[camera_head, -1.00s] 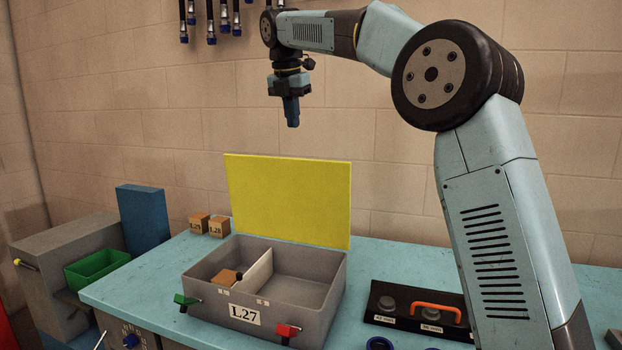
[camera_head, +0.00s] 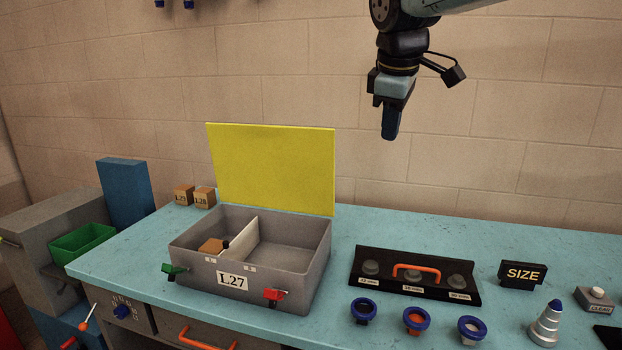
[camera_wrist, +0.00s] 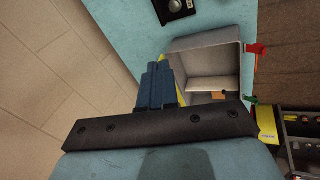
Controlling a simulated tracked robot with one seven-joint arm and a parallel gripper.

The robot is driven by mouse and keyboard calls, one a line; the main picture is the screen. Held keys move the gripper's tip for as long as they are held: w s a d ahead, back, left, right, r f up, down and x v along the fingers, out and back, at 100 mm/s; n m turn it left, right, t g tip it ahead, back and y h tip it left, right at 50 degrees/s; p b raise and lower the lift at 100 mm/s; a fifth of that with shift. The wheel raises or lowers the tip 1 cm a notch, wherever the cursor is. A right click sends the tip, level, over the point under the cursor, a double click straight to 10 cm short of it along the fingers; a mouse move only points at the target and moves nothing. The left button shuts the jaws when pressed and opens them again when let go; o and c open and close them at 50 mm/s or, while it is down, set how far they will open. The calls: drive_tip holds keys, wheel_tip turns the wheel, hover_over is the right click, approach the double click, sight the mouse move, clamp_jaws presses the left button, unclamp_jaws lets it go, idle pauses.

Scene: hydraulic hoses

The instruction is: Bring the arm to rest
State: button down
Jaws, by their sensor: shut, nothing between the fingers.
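My gripper (camera_head: 390,135) hangs down in front of the brick wall, high above the back of the blue bench and right of the yellow lid. Its blue fingers are together with nothing between them. In the wrist view the shut fingers (camera_wrist: 155,85) show over the bench edge, with the grey box beyond them. Most of my arm is out of the head view at the top right.
A grey box (camera_head: 205,279) labelled L27 stands open on the bench (camera_head: 400,232), its yellow lid (camera_head: 272,168) raised. A black panel (camera_head: 385,287) with an orange handle, blue-rimmed rings (camera_head: 364,311), a SIZE sign (camera_head: 523,274) and a stepped cone (camera_head: 546,325) lie right.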

drive_tip(key=s+d+f+m, duration=0.4)
drive_tip(key=s+f+m, duration=0.2)
drive_tip(key=s+f, duration=0.1)
drive_tip(key=s+d+f+m+t, duration=0.1)
drive_tip(key=s+d+f+m, duration=0.4)
drive_tip(key=s+f+m, duration=0.1)
drive_tip(key=s+f, duration=0.1)
drive_tip(key=s, duration=0.1)
drive_tip(key=shift+s+f+y, duration=0.35)
drive_tip(key=shift+y, duration=0.05)
